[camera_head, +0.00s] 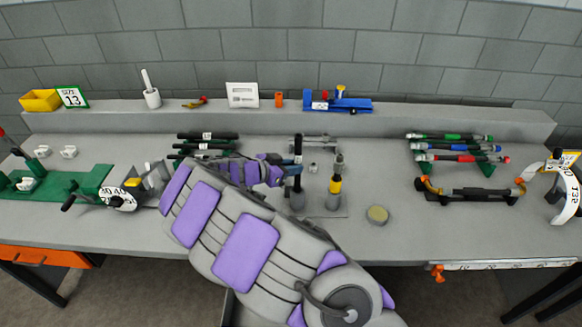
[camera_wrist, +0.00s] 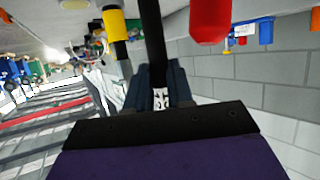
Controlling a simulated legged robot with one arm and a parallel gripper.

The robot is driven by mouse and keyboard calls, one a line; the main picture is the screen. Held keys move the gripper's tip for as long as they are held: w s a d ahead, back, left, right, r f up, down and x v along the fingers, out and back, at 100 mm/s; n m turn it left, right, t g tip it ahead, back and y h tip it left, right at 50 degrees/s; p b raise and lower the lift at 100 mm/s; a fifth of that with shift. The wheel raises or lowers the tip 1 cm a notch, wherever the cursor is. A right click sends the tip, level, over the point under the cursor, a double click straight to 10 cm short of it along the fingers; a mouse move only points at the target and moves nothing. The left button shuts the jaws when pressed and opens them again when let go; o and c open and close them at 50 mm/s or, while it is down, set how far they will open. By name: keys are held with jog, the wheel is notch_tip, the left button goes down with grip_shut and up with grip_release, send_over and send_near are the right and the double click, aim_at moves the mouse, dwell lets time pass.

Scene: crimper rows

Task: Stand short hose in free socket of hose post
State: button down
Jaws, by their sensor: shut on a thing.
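My gripper (camera_head: 277,171) is shut on a black short hose (camera_head: 298,147), which it holds upright. In the wrist view the hose (camera_wrist: 153,40) runs between my fingers (camera_wrist: 157,97), with a white label at the grip. The hose post (camera_head: 322,213) has two grey sockets. The hose is above the left socket (camera_head: 297,200), its lower end at or close over the mouth; I cannot tell whether it is inside. Another hose with a yellow band (camera_head: 335,185) stands in the right socket; the band also shows in the wrist view (camera_wrist: 115,25).
Black hoses (camera_head: 207,135) lie on a rack behind my arm. Coloured hoses (camera_head: 455,147) lie on a rack at right. A round puck (camera_head: 377,215) sits right of the post. A green machine base (camera_head: 60,190) is at left. A raised ledge (camera_head: 420,115) runs along the back.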

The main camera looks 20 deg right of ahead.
jog(key=shift+f, duration=3.75)
jog(key=c, duration=0.9)
grip_release()
jog(key=shift+a+r, duration=0.1)
jog(key=p, duration=0.3)
send_near(295, 183)
jog(key=v, duration=0.8)
jog(key=shift+s+a, duration=0.1)
jog(key=shift+a, duration=0.2)
jog(key=shift+a, duration=0.1)
